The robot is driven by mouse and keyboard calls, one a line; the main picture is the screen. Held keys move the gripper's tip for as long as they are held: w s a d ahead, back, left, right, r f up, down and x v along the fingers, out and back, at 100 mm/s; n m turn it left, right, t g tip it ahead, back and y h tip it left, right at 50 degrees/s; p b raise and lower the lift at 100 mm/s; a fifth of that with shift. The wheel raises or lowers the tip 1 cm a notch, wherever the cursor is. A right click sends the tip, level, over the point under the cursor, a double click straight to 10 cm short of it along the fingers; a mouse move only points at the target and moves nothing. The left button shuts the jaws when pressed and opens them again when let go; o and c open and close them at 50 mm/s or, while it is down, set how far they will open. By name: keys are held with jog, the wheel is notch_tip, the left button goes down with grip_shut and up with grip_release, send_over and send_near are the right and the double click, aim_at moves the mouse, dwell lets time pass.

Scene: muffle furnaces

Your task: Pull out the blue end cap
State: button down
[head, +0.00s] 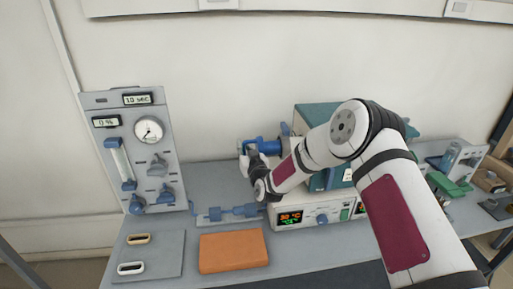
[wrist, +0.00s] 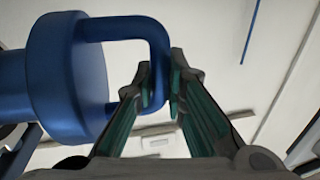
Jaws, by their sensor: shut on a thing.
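The blue end cap (wrist: 62,75) fills the left of the wrist view, a thick disc with a square loop handle (wrist: 130,28). My gripper (wrist: 163,88) is shut on the far bar of this handle, with one finger on each side. In the head view the blue cap (head: 268,146) shows at the left end of the teal furnace (head: 312,117), and my gripper (head: 251,165) is at its left. The cap looks roughly in line with the furnace. My arm hides part of the furnace, and I cannot tell how far the cap sits in the tube.
A grey gauge panel (head: 113,150) stands at the left. An orange block (head: 233,251), a grey mat (head: 170,244) with two handled pieces and a blue fitting (head: 232,212) lie on the bench. Green and grey items (head: 449,185) stand at the right. The air left of my gripper looks free.

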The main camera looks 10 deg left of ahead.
jog(key=s+a+b, duration=0.1)
jog(key=s+a, duration=0.1)
jog(key=a, duration=0.6)
jog(key=s+a+b, duration=0.1)
jog(key=s+a, duration=0.2)
jog(key=a, duration=0.6)
jog(key=c, duration=1.9)
grip_release()
jog(key=shift+d, duration=0.1)
jog(key=v, duration=1.2)
jog(key=shift+w, duration=0.1)
